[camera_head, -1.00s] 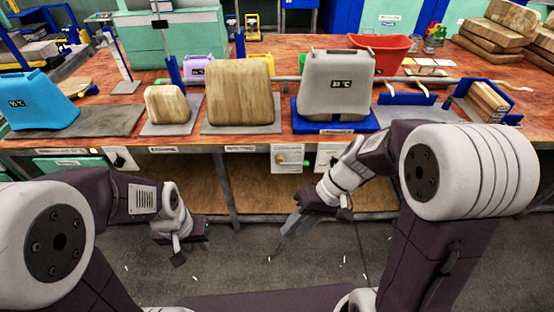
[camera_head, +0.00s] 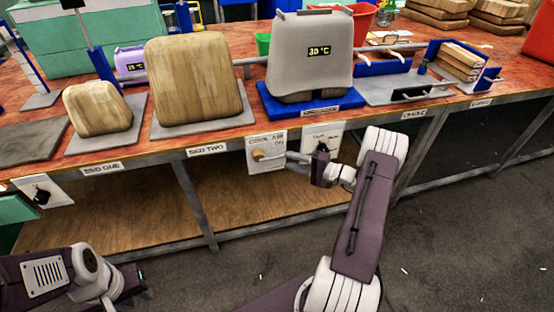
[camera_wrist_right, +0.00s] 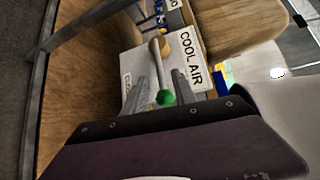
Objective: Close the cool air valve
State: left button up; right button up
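The cool air valve is on a white panel (camera_head: 266,140) on the bench's front edge. It has a brass hub (camera_head: 258,155) and a lever pointing right. The right wrist view shows the "COOL AIR" panel (camera_wrist_right: 190,42), the hub (camera_wrist_right: 159,46) and the thin silver lever (camera_wrist_right: 162,72), which ends in a green knob (camera_wrist_right: 165,98). My right gripper (camera_head: 289,158) is at the valve, its fingers (camera_wrist_right: 157,82) apart on either side of the lever, with gaps visible. My left gripper (camera_head: 134,284) is low at the left, far from the valve; its fingers are unclear.
A second white panel (camera_head: 322,142) with a black knob is just right of the valve, close behind my right gripper. A grey press cover (camera_head: 309,58) stands above on a blue base (camera_head: 300,103). The bench's lower shelf (camera_head: 150,210) is bare.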

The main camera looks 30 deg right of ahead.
aim_at(279, 157)
jog(key=x, duration=0.5)
jog(key=shift+w+a+b, duration=0.15)
jog(key=shift+b, duration=0.15)
grip_shut()
dwell(1.0)
